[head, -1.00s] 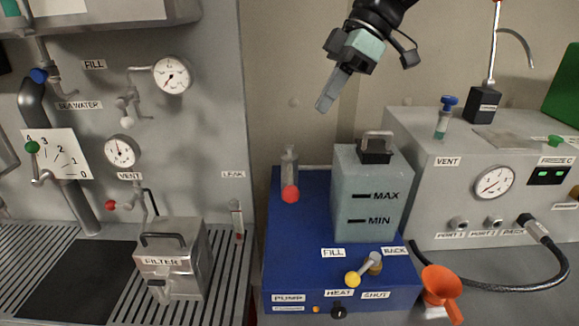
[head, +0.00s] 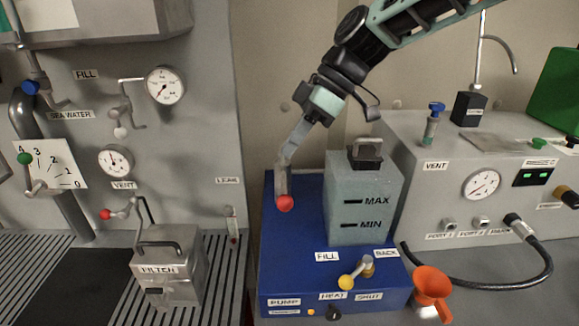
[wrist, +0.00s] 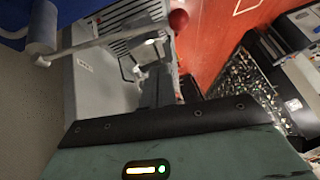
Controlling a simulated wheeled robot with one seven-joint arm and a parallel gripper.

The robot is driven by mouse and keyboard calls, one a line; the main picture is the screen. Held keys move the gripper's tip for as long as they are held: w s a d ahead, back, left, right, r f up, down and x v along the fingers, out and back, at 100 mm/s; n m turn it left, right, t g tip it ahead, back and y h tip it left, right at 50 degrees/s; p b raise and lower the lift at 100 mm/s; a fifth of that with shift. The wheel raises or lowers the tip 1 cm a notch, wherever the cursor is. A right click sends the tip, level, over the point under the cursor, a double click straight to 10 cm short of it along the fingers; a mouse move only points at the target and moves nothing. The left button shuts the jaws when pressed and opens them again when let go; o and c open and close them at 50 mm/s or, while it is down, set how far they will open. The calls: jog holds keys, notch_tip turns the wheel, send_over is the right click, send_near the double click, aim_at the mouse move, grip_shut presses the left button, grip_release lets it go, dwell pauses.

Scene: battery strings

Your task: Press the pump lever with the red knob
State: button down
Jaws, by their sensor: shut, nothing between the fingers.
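The pump lever's red knob (head: 284,203) shows at the back left of the blue pump unit (head: 290,268), left of the grey tank. In the wrist view the red knob (wrist: 179,20) is at the end of a thin lever rod (wrist: 100,43) that runs from a pale cylinder (wrist: 42,28). My gripper (head: 283,188) is shut and empty, pointing down, with its tips just above or behind the knob. I cannot tell whether they touch it. In the head view the gripper hides the lever's post and most of its rod.
The grey tank (head: 350,185) marked MAX and MIN stands close right of my gripper. A yellow-knobbed valve (head: 347,282) and an orange funnel (head: 432,285) are in front. The filter box (head: 165,270) stands at left, and a grey panel with a gauge (head: 481,184) at right.

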notch_tip(320, 180, down, 6)
jog(key=s+p, duration=0.1)
jog(key=p, duration=0.1)
jog(key=shift+a, duration=0.4)
jog(key=shift+s+f, duration=0.1)
jog(key=shift+f, duration=0.05)
